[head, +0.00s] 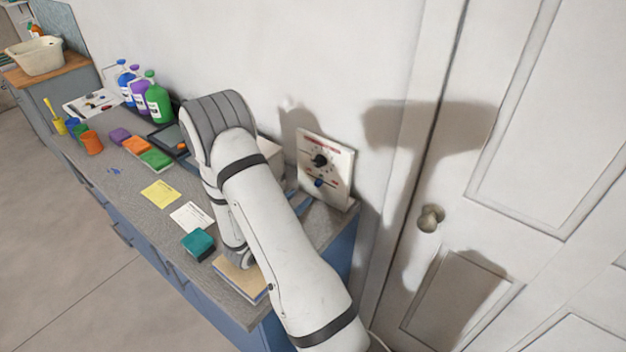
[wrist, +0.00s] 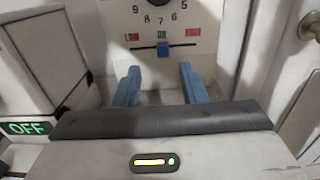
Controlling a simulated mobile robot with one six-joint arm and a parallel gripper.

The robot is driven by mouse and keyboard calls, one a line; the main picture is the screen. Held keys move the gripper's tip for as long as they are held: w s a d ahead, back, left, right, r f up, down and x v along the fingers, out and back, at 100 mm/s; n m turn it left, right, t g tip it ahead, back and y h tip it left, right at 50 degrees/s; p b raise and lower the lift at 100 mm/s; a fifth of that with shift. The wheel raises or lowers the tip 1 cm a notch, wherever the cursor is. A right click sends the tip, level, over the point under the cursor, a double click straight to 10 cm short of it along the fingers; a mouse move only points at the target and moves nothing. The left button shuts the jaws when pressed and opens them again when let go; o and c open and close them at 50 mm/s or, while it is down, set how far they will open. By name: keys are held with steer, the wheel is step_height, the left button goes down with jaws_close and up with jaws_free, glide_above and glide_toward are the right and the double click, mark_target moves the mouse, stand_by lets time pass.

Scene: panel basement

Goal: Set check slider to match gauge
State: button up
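The white panel (head: 338,163) stands upright against the wall at the counter's right end. It carries a black knob (head: 320,160) with a ring of numbers and a blue slider (head: 319,183) below it. In the wrist view the blue slider (wrist: 163,50) sits near the middle of its slot, below a green label between two red ones. My gripper (wrist: 160,68) is open and empty, its two blue fingers apart below and to either side of the slider. In the head view my arm hides most of the gripper. I cannot make out a gauge reading.
A box with a green "OFF" display (wrist: 27,128) stands left of my gripper. A teal block (head: 198,243), a yellow note (head: 160,193), coloured sponges and bottles (head: 158,103) are on the counter. A door with a round knob (head: 431,218) is at right.

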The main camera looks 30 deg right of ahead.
mark_target(316, 184)
steer(key=p+x, duration=0.1)
steer(key=x, duration=0.6)
steer(key=shift+s+d+p, duration=0.2)
steer(key=shift+p, duration=0.2)
steer(key=shift+c, duration=0.5)
jaws_close()
